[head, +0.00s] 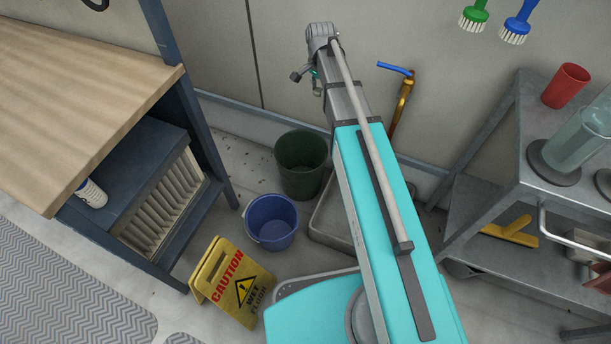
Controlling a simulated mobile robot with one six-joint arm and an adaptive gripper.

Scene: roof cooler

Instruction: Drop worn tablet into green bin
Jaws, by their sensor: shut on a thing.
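The green bin (301,160) is a dark green, open round bucket on the floor near the back wall. Its upper inside shows, but its bottom is too dark to make out. My arm reaches up the picture to the right of the bin. My gripper (316,82) is small and partly hidden at the arm's far end, above the bin in the picture. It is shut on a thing. The worn tablet cannot be made out clearly, as the wrist and the small size hide it.
A blue bucket (271,222) stands in front of the green bin, and a yellow caution sign (232,283) is nearer. A wooden-topped bench (85,80) is at left. A metal shelf cart (535,180) is at right. A brass tap pipe (402,103) is on the wall.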

